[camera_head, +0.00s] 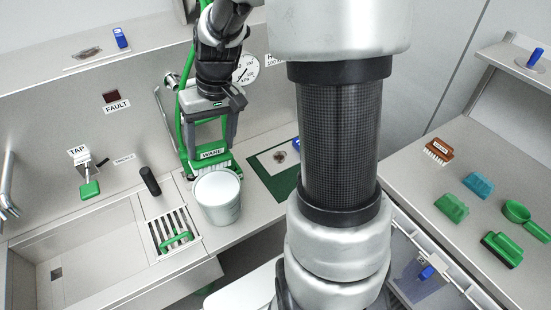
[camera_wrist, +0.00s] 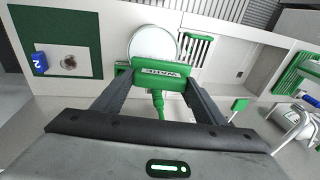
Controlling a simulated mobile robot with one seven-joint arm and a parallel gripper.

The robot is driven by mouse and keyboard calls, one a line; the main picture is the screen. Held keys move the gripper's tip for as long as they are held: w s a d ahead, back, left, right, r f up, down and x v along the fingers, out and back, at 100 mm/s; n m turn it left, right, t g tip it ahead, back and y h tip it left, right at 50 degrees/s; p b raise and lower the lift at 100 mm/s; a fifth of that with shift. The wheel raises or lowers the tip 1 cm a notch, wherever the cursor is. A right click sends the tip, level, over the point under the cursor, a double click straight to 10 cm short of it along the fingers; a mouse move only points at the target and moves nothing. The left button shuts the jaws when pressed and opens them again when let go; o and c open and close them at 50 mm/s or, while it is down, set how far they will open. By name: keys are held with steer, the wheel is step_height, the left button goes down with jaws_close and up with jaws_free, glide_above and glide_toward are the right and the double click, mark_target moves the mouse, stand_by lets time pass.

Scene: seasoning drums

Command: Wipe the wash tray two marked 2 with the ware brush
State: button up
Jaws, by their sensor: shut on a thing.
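My gripper (camera_head: 210,138) is shut on the ware brush (camera_head: 212,154), a green brush with a white WARE label. In the wrist view the brush (camera_wrist: 160,73) sits between the two fingers of my gripper (camera_wrist: 158,84). It is held at the back of the counter, just behind a pale bucket. A light plate with a brown stain (camera_wrist: 70,62), beside a blue marker reading 2 (camera_wrist: 40,62), appears to be wash tray two. It lies on a dark green mat (camera_wrist: 88,15), apart from the brush. In the head view my arm partly hides this tray (camera_head: 267,156).
The pale bucket (camera_head: 217,197) stands close in front of the brush. A sink (camera_head: 90,262) with a slatted rack (camera_head: 163,236) is left of it. Another stained plate (camera_head: 85,54) is on the upper shelf. Several brushes and a green scoop (camera_head: 518,211) lie on the right counter.

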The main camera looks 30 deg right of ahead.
steer(key=w+d+f+h+b, duration=0.1)
steer(key=w+d+f, duration=0.2)
steer(key=d, duration=0.5)
steer(key=w+d+f+g+b, duration=0.1)
steer(key=w+d+f, duration=0.2)
steer(key=d, duration=0.4)
steer(key=w+d+f+h+b, duration=0.1)
steer(key=w+d+f, duration=0.25)
steer(key=d, duration=0.45)
step_height(320, 180, down, 4)
steer(key=b, duration=0.3)
steer(key=shift+d+f, duration=0.15)
steer(key=shift+f, duration=0.1)
